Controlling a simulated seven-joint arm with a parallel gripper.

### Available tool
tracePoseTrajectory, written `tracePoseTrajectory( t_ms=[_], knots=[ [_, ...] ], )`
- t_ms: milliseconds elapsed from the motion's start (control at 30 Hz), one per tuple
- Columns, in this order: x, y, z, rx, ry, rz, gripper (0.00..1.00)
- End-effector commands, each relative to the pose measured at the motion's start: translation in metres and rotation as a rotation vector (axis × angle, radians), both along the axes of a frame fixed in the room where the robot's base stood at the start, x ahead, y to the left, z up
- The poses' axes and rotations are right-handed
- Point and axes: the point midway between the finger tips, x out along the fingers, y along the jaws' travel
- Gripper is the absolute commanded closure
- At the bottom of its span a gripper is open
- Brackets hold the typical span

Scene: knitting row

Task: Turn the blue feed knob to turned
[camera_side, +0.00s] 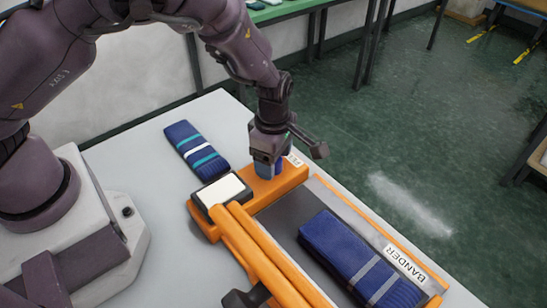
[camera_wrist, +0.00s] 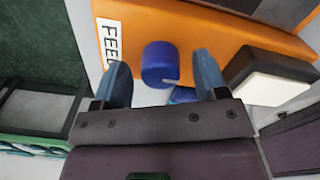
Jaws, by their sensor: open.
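The blue feed knob (camera_wrist: 160,64) is a short round cylinder on the orange machine body (camera_wrist: 195,25), beside a white "FEED" label (camera_wrist: 111,42). A small pale mark shows at its lower right edge. In the side view the knob (camera_side: 280,167) is partly hidden behind my gripper (camera_side: 266,170), which points down over the orange block. In the wrist view the two blue-grey fingers of my gripper (camera_wrist: 163,72) are apart, one on each side of the knob, with a gap showing on both sides. Nothing is held.
A black-framed white pad (camera_side: 221,190) stands close beside the knob, with orange bars (camera_side: 262,255) in front. A folded blue striped fabric (camera_side: 196,150) lies on the pale table (camera_side: 140,150). Another (camera_side: 350,255) lies on the grey bed marked "BANDER".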

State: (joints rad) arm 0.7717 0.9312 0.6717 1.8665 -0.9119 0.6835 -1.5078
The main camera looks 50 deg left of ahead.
Motion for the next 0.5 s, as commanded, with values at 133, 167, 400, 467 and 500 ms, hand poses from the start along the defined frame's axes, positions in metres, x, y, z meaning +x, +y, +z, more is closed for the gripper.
tracePoseTrajectory(
  t_ms=[133,167,400,467,500],
  knots=[
    [-0.0001,0.0001,-0.0056,0.001,0.001,-0.001,0.33],
    [-0.0001,0.0000,-0.0058,0.000,0.000,-0.001,0.33],
    [-0.0001,-0.0002,-0.0055,0.000,0.000,-0.001,0.45],
    [-0.0002,-0.0001,-0.0054,0.000,0.000,-0.001,0.59],
    [-0.0001,0.0000,-0.0053,0.000,0.000,-0.001,0.68]
  ],
)
